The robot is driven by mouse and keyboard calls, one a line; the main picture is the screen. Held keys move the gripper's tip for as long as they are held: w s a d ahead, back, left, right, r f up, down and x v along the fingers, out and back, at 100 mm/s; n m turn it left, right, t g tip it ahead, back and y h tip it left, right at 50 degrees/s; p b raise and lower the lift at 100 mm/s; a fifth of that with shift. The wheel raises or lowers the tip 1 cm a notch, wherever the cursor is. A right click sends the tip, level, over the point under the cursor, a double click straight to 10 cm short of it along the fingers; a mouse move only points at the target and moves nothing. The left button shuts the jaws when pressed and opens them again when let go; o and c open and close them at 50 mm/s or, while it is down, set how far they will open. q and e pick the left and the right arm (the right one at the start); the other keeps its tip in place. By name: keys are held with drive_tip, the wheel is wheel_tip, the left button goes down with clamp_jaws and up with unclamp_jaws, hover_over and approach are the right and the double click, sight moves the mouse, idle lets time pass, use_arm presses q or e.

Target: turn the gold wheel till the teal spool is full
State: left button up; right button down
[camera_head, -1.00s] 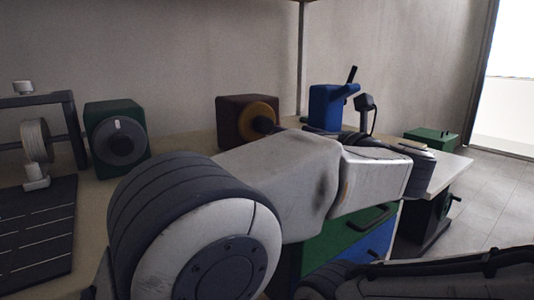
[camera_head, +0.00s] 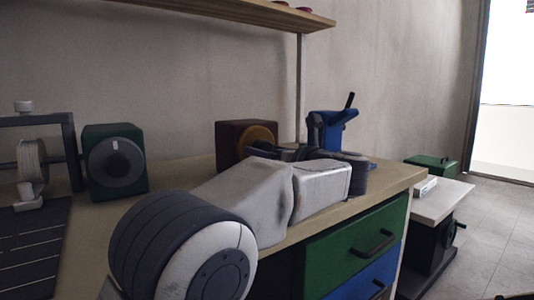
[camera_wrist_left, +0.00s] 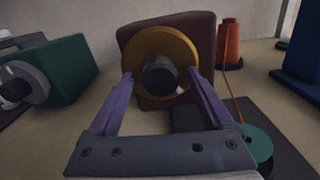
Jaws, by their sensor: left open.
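The gold wheel (camera_head: 264,136) sits on the front of a brown box (camera_head: 232,136) on the bench. In the left wrist view the gold wheel (camera_wrist_left: 140,50) has a dark round hub (camera_wrist_left: 160,78) in its middle. My left gripper (camera_wrist_left: 159,75) is open, its two purple fingers on either side of the hub, in front of the wheel; I cannot tell whether they touch it. The teal spool (camera_wrist_left: 258,143) is at the lower right, partly hidden by the gripper. An orange thread runs to it from an orange spool (camera_wrist_left: 229,45). How full it is cannot be told.
A green box with a grey dial (camera_head: 115,162) and a grey frame with a white reel (camera_head: 32,160) stand to the left. A blue device with a lever (camera_head: 328,130) stands to the right. A wooden shelf (camera_head: 240,16) hangs above. A low white table (camera_head: 436,200) is at the right.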

use_arm(q)
clamp_jaws()
drive_tip(key=m+p, duration=0.3)
drive_tip(key=m, duration=0.1)
drive_tip(key=shift+r, duration=0.2)
drive_tip(key=m+p, duration=0.3)
drive_tip(key=m, duration=0.2)
drive_tip(key=shift+s+a+r+p, duration=0.1)
drive_tip(key=shift+p, duration=0.25)
drive_tip(key=m+p, duration=0.8)
drive_tip(key=p, duration=0.1)
drive_tip(key=shift+r, duration=0.15)
drive_tip(key=m+p, duration=0.8)
drive_tip(key=p, duration=0.2)
drive_tip(key=shift+f+m+p, duration=0.25)
drive_tip(key=shift+m+p, duration=1.15)
drive_tip(key=shift+p, duration=0.15)
